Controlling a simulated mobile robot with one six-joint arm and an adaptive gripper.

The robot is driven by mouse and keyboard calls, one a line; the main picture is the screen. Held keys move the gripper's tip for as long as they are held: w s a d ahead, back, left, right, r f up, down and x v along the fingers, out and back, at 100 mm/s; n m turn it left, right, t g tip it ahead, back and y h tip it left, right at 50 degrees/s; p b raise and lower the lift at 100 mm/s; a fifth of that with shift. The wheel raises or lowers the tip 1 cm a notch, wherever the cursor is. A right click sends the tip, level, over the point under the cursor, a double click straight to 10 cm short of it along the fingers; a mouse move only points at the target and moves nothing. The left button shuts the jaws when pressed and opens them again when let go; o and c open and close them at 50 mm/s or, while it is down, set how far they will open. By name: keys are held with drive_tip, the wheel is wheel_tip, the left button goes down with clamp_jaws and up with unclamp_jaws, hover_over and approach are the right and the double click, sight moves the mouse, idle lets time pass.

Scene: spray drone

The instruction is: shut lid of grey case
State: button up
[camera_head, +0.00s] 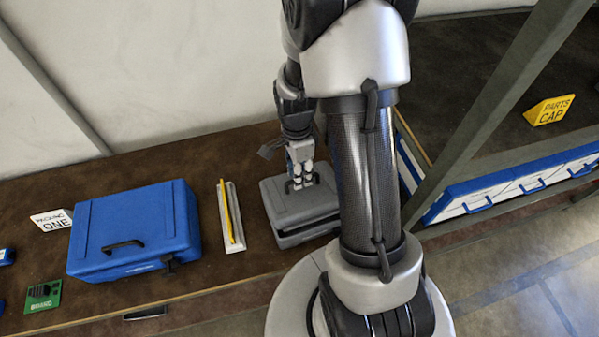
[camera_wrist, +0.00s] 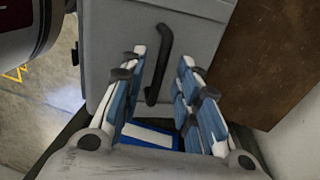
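The grey case (camera_head: 293,222) stands on the brown bench, partly hidden by my arm. The fingers are apart and not closed on the handle. I cannot tell whether they touch the lid.
A pencil in a pale tray (camera_head: 238,243) lies left of the grey case. Further left are a closed blue case (camera_head: 150,212), a "packing one" sign (camera_head: 52,220) and a green block (camera_head: 42,296). A yellow "parts cap" sign (camera_head: 549,110) stands on the right bench.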

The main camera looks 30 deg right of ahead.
drive_tip(key=shift+c, duration=0.6)
clamp_jaws()
